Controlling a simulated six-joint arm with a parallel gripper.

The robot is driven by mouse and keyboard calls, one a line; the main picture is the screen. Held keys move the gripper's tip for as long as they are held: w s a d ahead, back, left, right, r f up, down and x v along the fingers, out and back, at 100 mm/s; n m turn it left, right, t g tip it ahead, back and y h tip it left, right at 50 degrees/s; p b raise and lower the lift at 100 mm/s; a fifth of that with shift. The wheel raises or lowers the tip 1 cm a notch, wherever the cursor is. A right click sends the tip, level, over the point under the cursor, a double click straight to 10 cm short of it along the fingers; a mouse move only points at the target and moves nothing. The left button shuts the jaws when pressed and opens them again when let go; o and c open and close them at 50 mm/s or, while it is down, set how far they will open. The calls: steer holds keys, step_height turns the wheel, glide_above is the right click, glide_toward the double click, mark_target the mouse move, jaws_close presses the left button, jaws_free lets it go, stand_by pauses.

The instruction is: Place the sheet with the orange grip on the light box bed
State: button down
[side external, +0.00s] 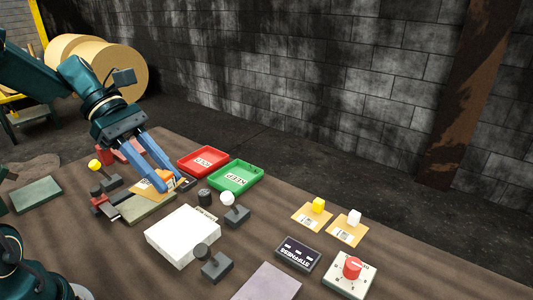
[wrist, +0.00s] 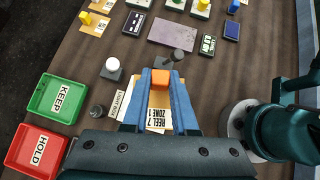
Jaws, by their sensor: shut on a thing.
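My gripper (side external: 167,187) is shut on the orange grip (wrist: 161,78) of a tan sheet (side external: 148,188). In the wrist view the sheet (wrist: 158,115) shows a "REEL 7 ZONE 1" label between the blue fingers. In the side view the sheet is over or just above a grey-olive block (side external: 148,210); I cannot tell whether they touch. The white light box (side external: 183,238) stands to the right and nearer the camera, its top bare. In the wrist view its "LIGHT BOX" label (wrist: 119,104) shows left of the fingers, which hide most of its bed.
Red HOLD (side external: 203,161) and green KEEP (side external: 236,177) trays lie behind. A white-topped knob (side external: 236,213) and a dark knob (side external: 214,262) flank the light box. Sheets with yellow (side external: 317,206) and white (side external: 353,218) grips, a STIFFNESS panel (side external: 298,253) and a red dial (side external: 351,269) are farther right.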

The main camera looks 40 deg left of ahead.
steer(key=shift+w+d+r+n+t+y, duration=0.15)
steer(key=shift+w+r+n+t, duration=0.1)
steer(key=shift+w+n+t, duration=0.3)
steer(key=shift+w+d+r+n+t+y, duration=0.15)
steer(key=shift+w+r+n+t, duration=0.15)
steer(key=shift+w+n, duration=0.3)
glide_above(204, 234)
steer(key=s+a, duration=0.1)
steer(key=a, duration=0.2)
steer(key=f, duration=0.9)
steer(key=shift+s+a, duration=0.1)
steer(key=shift+s, duration=0.1)
steer(key=shift+f, duration=2.1)
steer(key=c, duration=0.7)
jaws_free()
steer(key=shift+f, duration=0.1)
